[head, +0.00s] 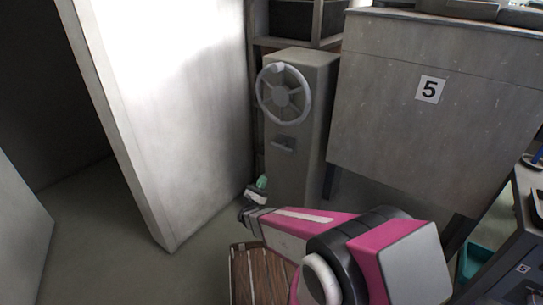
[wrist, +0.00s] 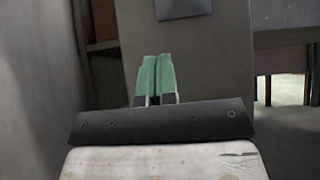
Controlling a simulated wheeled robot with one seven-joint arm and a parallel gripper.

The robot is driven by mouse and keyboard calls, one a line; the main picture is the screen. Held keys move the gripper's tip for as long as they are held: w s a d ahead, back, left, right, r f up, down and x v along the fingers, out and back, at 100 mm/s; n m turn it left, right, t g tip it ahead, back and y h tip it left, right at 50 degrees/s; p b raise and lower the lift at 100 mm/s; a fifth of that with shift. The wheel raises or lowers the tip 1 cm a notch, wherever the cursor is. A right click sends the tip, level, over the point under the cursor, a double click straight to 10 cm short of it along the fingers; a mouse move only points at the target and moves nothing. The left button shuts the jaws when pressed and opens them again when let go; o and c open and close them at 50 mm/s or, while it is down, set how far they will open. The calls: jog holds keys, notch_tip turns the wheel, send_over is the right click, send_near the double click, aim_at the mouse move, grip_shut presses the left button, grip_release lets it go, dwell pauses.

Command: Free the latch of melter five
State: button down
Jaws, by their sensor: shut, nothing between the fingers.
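Melter five is a large grey box (head: 385,115) with a number 5 plate (head: 429,89) on its front, at the right of the head view. Beside it on the left stands a grey pedestal (head: 309,165) with a pale handwheel (head: 284,92). Below the wheel is a small dark grey bar or plate (head: 284,144), perhaps the latch. A similar dark plate (wrist: 183,9) shows at the top of the wrist view. My gripper (head: 262,183) has green fingertips and is shut and empty. In the wrist view the fingers (wrist: 156,76) appear below the plate, apart from it.
A tall pale panel (head: 178,110) stands close on the left of the pedestal. A dark shelf (head: 297,20) is behind it. A workbench (head: 518,235) with a teal bin (head: 474,262) below is at the right. Bare floor (head: 110,235) shows at the left.

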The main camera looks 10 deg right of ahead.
aim_at(283, 147)
jog(key=shift+s, duration=0.1)
dwell(0.3)
jog(key=s+a+r+x, duration=0.1)
jog(key=r+x, duration=0.1)
jog(key=x, duration=1.1)
jog(key=shift+s+a, duration=0.2)
jog(key=shift+s, duration=0.05)
jog(key=shift+w, duration=0.15)
jog(key=shift+a, duration=0.1)
